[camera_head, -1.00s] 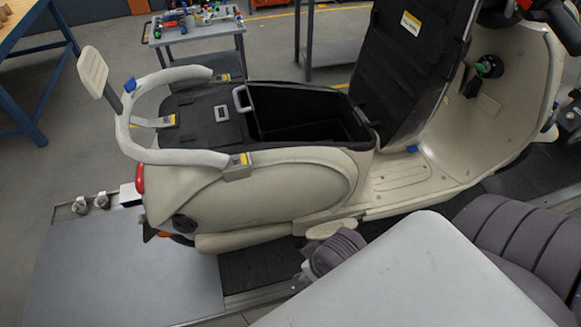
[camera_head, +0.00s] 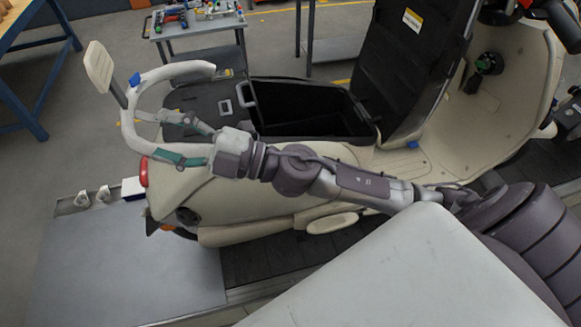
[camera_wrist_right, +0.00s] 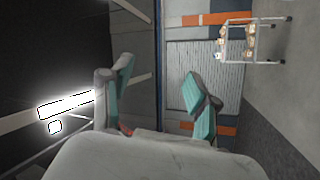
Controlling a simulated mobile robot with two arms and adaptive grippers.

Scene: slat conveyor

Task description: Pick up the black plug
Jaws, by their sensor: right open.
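My right gripper (camera_head: 163,134) reaches in from the right, over the rear of the cream scooter (camera_head: 263,205). Its two teal-padded fingers are spread apart with nothing between them, close to the pale rear grab rail (camera_head: 137,135). The fingers also show apart and empty in the right wrist view (camera_wrist_right: 160,85). I cannot clearly pick out the black plug. A dark round fitting with some green (camera_head: 488,64) sits on the scooter's front panel, but I cannot tell whether it is the plug. My left gripper is not in view.
The open black storage box (camera_head: 300,92) and raised seat (camera_head: 405,60) lie beyond my right arm. The backrest (camera_head: 98,66) stands up at the left. A grey cart (camera_head: 200,27) with tools is behind. The grey plate (camera_head: 125,265) at lower left is clear.

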